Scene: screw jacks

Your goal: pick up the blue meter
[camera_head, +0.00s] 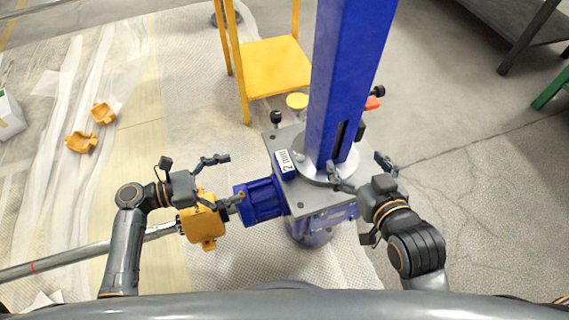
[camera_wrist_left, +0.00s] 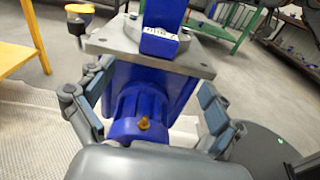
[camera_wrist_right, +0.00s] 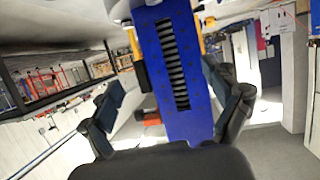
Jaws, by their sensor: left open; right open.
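The blue meter (camera_head: 286,168) is a small blue box with a white display face, lying on the grey top plate of the screw jack (camera_head: 310,195), left of the blue column. It also shows in the left wrist view (camera_wrist_left: 158,44), at the plate's near edge. My left gripper (camera_head: 230,178) is open and empty, left of the meter and near the jack's blue motor-like side part (camera_head: 260,201). My right gripper (camera_head: 360,170) is open beside the column on the right, apart from the meter. The right wrist view shows the blue column (camera_wrist_right: 176,70) between its fingers, without the meter.
The tall blue column (camera_head: 348,75) rises from the plate and blocks room to the right of the meter. A yellow part (camera_head: 203,228) sits at the jack's left side. A yellow stool (camera_head: 272,68) stands behind. Two yellow parts (camera_head: 82,142) lie on the floor sheet at left.

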